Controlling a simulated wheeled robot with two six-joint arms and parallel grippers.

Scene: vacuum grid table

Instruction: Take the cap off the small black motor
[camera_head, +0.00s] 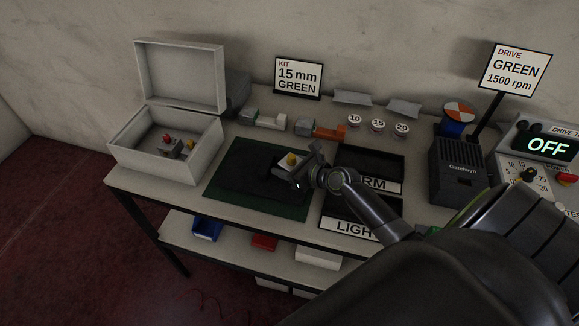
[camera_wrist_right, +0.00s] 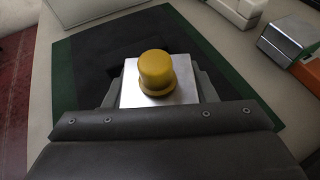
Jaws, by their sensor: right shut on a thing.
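A yellow round cap (camera_head: 291,159) stands upright on a pale square block over the dark mat. In the right wrist view the yellow cap (camera_wrist_right: 156,71) sits on the flat silver top of the block (camera_wrist_right: 184,88). My right gripper (camera_head: 299,174) is shut on the block, with a finger at either side of it and the cap standing free between them. The gripper hides the block's lower part, so I cannot tell whether it touches the mat. No small black motor shows clearly apart from this. My left gripper is out of view.
An open white box (camera_head: 122,150) with small parts stands at left. The dark mat (camera_head: 235,170) has a green border. Behind it lie several blocks, an orange-handled piece (camera_head: 328,132) and numbered discs (camera_head: 377,125).

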